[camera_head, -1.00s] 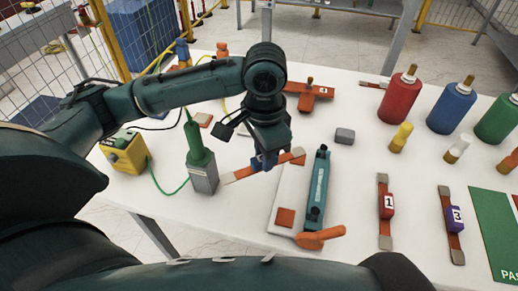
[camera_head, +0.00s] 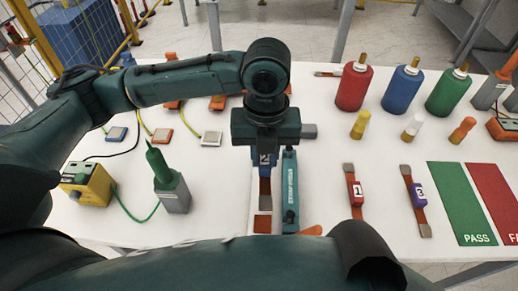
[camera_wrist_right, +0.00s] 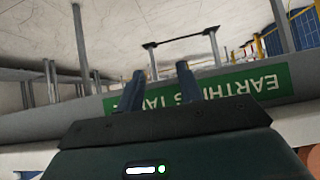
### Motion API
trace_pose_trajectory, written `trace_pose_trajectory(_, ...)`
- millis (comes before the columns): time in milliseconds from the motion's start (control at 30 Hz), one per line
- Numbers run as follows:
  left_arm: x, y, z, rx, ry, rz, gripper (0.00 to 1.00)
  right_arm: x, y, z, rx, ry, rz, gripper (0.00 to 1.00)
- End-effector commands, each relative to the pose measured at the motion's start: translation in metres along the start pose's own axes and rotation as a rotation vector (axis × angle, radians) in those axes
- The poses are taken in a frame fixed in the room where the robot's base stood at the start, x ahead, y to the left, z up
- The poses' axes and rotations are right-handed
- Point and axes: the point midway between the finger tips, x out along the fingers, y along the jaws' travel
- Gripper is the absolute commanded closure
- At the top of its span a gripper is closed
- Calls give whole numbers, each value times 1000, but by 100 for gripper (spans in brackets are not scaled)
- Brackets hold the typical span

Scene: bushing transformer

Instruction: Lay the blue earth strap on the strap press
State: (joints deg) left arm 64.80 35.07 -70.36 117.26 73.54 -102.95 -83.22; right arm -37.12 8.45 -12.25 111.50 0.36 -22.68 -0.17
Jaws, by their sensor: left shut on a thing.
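The blue earth strap (camera_head: 265,187), a copper strip with a blue block marked 2, hangs from my left gripper (camera_head: 265,150) in the head view. The gripper is shut on the blue block and points down. The strip runs toward me, in line with the strap press. The strap press (camera_head: 289,190) has a teal bar, an orange handle and an orange pad (camera_head: 263,224). The strap is just left of the bar, over the press's base; I cannot tell whether it touches. My right gripper (camera_wrist_right: 160,80) is open and empty in the right wrist view, facing the green table sign.
The red strap 1 (camera_head: 356,195) and purple strap 3 (camera_head: 415,195) lie to the right, beside the green PASS mat (camera_head: 460,200). Red, blue and green bottles stand behind. A green-topped probe (camera_head: 170,185) and a yellow box (camera_head: 85,185) are at left.

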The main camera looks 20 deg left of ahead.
Motion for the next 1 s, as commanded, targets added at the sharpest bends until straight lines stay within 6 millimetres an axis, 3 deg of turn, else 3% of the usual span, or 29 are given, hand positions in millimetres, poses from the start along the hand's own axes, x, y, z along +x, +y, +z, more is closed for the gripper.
trace_pose_trajectory(567, 1, -2, -1, 72, 0, 1, 100, 0, 1, -1, 1, 3, 2, 64)
trace_pose_trajectory(1000, 30, -1, -1, 70, 1, 1, 100, 5, -1, -2, 18, 27, 1, 64)
